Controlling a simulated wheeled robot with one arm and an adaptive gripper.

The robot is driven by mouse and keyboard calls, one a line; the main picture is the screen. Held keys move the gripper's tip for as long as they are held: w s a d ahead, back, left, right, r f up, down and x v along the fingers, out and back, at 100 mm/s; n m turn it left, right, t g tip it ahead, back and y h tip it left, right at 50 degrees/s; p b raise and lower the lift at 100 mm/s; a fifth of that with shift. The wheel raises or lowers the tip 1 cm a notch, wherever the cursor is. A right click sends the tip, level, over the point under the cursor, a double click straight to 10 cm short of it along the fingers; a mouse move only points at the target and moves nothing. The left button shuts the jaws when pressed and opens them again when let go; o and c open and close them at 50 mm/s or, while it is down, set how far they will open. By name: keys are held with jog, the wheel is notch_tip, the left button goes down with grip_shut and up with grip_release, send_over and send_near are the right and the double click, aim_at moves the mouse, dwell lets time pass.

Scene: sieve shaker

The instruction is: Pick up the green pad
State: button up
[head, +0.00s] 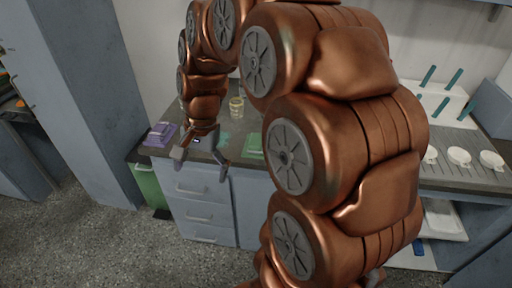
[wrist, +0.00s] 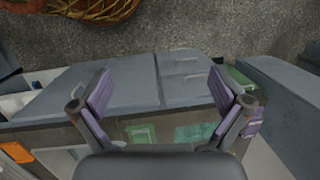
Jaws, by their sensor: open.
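The green pad (head: 252,145) lies on the dark counter in the head view, partly hidden behind my arm. In the wrist view a green, framed-looking flat piece (wrist: 143,133), likely the same pad, lies left of centre near the counter edge. My gripper (head: 200,160) is open and empty, with its fingers pointing down near the counter's front edge, left of the pad in the head view.
A purple pad (head: 160,135) lies at the counter's left end. A teal piece (wrist: 195,133) lies beside the green one. A jar (head: 236,107) stands behind. A green bin (head: 149,184) stands left of the drawers (head: 203,189). White cups (head: 459,157) stand at the right. The floor in front is clear.

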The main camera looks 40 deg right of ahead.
jog(key=w+d+f+m+t+b, duration=0.1)
jog(key=w+d+f+m+b, duration=0.15)
jog(key=w+d+m, duration=0.55)
jog(key=m+t+b, duration=0.3)
jog(key=m, duration=0.6)
send_near(255, 139)
jog(key=x, duration=0.2)
jog(key=shift+a+f, duration=0.15)
jog(key=shift+f, duration=0.15)
jog(key=shift+w+f, duration=0.1)
jog(key=shift+f, duration=0.15)
jog(key=shift+p+x, duration=0.8)
jog(key=shift+x, duration=2.85)
jog(key=shift+c, duration=0.4)
jog(key=c, duration=0.9)
jog(key=shift+r, duration=0.15)
